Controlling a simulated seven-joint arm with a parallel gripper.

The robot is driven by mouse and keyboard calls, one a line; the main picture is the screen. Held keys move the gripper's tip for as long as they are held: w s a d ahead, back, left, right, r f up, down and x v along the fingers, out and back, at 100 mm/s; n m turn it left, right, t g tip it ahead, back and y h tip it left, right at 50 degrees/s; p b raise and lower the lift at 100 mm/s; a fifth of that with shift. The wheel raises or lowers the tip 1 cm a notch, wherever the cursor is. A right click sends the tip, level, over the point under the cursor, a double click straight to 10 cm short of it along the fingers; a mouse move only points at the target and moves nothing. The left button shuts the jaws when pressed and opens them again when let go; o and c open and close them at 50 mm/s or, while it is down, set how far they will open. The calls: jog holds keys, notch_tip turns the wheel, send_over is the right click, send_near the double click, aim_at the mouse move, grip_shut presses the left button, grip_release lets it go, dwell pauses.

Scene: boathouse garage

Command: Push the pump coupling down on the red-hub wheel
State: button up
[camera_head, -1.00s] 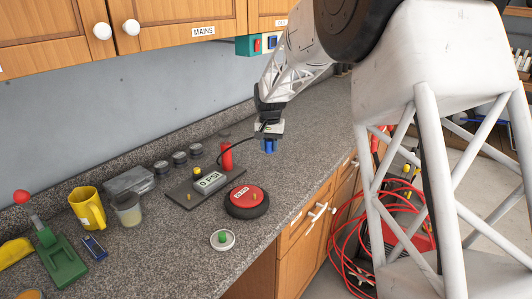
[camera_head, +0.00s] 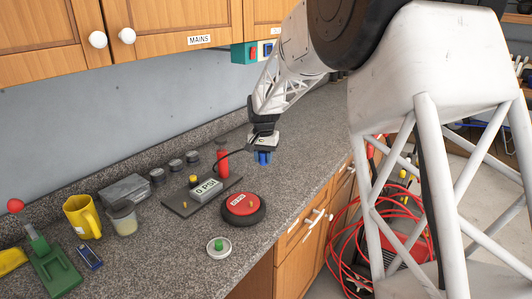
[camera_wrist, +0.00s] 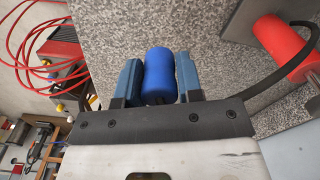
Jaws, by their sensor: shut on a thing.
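My gripper (camera_head: 263,160) is shut on the blue cylindrical pump coupling (camera_wrist: 159,76), which sits between its two blue fingers in the wrist view. It holds the coupling above the counter, behind and to the right of the red-hub wheel (camera_head: 257,216), clearly apart from it. The wheel lies flat, a black tyre around a red labelled hub with a small yellowish stem. The pump (camera_head: 208,188), with its "0 PSI" display and red cylinder (camera_head: 222,164), stands left of my gripper. A black hose (camera_wrist: 283,75) runs from the pump side towards my gripper. The coupling's lower end is hidden.
A white dish with a green knob (camera_head: 220,246) sits in front of the wheel. A yellow mug (camera_head: 80,216), a lidded jar (camera_head: 124,219) and a green lever tool (camera_head: 55,273) stand at left. Wall cabinets (camera_head: 160,20) hang above. The counter right of the wheel is clear.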

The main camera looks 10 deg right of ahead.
jog(key=s+a+f+m, duration=0.1)
jog(key=s+a+m, duration=0.1)
jog(key=s, duration=0.2)
jog(key=s+a+f+m, duration=0.2)
jog(key=s+m, duration=0.1)
jog(key=s, duration=0.1)
jog(key=s+a+f+m, duration=0.2)
jog(key=s, duration=0.2)
jog(key=shift+s+f+m, duration=0.1)
jog(key=shift+m, duration=0.3)
jog(key=shift+f, duration=0.2)
jog(key=shift+f, duration=1)
jog(key=shift+f, duration=0.35)
jog(key=o, duration=1)
jog(key=shift+r, duration=0.1)
jog(key=shift+r, duration=3.75)
